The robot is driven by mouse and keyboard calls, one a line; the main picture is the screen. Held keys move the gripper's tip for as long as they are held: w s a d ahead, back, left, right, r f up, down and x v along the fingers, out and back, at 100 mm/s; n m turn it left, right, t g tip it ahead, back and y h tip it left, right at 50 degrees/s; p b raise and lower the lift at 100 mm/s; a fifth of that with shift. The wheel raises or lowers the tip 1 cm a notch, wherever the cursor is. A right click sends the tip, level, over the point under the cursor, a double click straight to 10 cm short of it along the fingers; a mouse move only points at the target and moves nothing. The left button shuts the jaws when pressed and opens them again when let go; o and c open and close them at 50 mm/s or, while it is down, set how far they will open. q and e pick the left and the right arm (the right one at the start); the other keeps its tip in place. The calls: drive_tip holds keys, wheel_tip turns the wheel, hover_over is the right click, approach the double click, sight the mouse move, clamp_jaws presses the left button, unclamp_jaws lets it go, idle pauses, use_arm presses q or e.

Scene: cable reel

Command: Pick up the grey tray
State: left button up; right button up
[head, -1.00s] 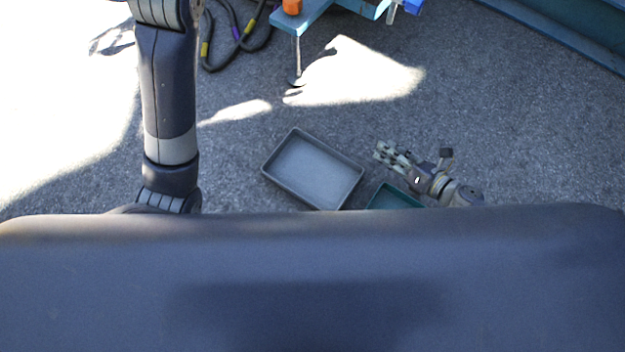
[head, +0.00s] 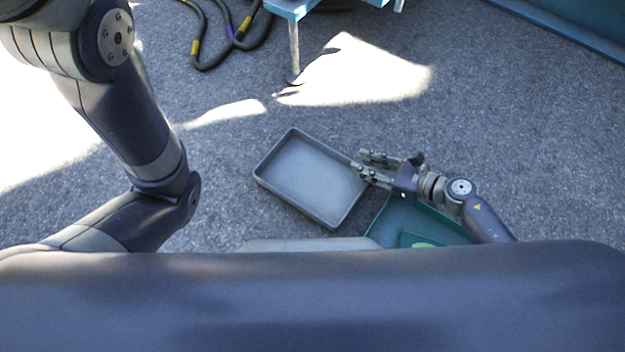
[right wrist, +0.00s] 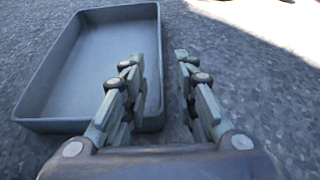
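The grey tray (head: 308,178) is a shallow, empty rectangular tray lying on the ground, in the middle of the head view. In the right wrist view the tray (right wrist: 98,62) fills the upper left. My right gripper (head: 362,163) is at the tray's right edge in the head view. In the right wrist view the right gripper's fingers (right wrist: 157,60) are apart with nothing held; the left finger overlaps the tray's right wall and the right finger is outside it. Contact cannot be told. My left arm shows at the left, but its gripper is out of view.
A green tray (head: 408,222) with a light green item in it is on the ground below my right gripper, partly hidden. A blue table (head: 292,8) with a leg stands at the top. Dark cables (head: 213,52) lie beside it.

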sight(345, 157)
drive_tip(key=b+x, duration=0.2)
drive_tip(key=x, duration=0.4)
drive_tip(key=shift+w+f+b, duration=0.1)
drive_tip(key=shift+f+b, duration=0.15)
drive_tip(key=shift+b, duration=0.05)
drive_tip(key=shift+w+a, duration=0.15)
drive_tip(key=shift+a, duration=0.2)
clamp_jaws()
